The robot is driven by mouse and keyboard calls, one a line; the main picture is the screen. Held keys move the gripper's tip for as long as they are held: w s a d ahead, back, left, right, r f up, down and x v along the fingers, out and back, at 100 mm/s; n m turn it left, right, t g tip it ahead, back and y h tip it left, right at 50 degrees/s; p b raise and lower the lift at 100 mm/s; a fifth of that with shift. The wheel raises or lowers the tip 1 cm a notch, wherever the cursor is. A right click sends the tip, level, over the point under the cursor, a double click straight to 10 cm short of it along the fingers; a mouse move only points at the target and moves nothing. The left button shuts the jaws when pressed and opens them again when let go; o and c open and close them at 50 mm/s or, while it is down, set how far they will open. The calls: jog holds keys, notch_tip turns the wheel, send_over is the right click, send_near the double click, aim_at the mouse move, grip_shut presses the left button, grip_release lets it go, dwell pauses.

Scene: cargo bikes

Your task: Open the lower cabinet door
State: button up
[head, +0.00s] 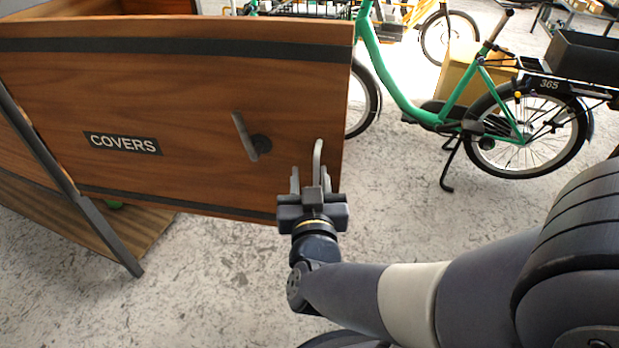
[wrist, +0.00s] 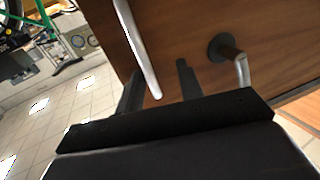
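The wooden door panel (head: 190,95) marked COVERS fills the upper left of the head view, with dark strips along its top and bottom. A lever on a round dark base (head: 258,144) sits on its face; it also shows in the wrist view (wrist: 226,48). A slim curved metal pull handle (head: 319,155) is near the panel's right edge. My gripper (head: 308,182) is at the lower end of this handle.
A grey metal bar (head: 80,195) slants down at the left, beside a lower wooden panel (head: 125,225). A green bike (head: 430,110) stands behind at the right, with a cardboard box (head: 465,70) behind it. Speckled floor in front of the panel is clear.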

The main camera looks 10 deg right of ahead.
aim_at(311, 134)
dwell(0.3)
notch_tip(311, 134, up, 10)
jog(key=p, duration=0.6)
jog(key=shift+c, duration=0.4)
